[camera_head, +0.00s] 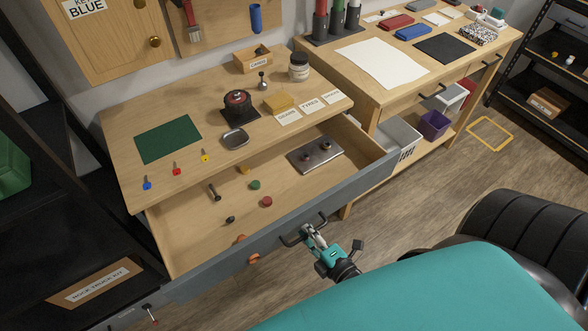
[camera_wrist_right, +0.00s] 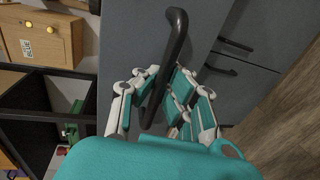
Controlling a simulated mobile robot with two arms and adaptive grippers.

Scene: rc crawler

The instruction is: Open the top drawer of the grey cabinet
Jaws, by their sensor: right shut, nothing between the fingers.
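The top drawer (camera_head: 382,165) of the grey cabinet stands pulled out under the wooden top, its inside showing. Its dark bar handle (camera_head: 292,241) is on the grey front; the handle also shows large in the right wrist view (camera_wrist_right: 177,45). My right gripper (camera_head: 312,234) is at the handle, outside the drawer front. It is shut with nothing held. In the wrist view the handle runs across the finger area; I cannot tell whether it touches. Lower grey drawer fronts with handles (camera_wrist_right: 235,45) show in the wrist view. My left gripper is not in view.
In the drawer lie a metal plate (camera_head: 331,149) and several small coloured parts. The wooden top (camera_head: 125,125) holds a green mat (camera_head: 168,139), a tray (camera_head: 236,139) and labels. A second workbench (camera_head: 335,80) stands right. Bare floor (camera_head: 420,200) lies in front.

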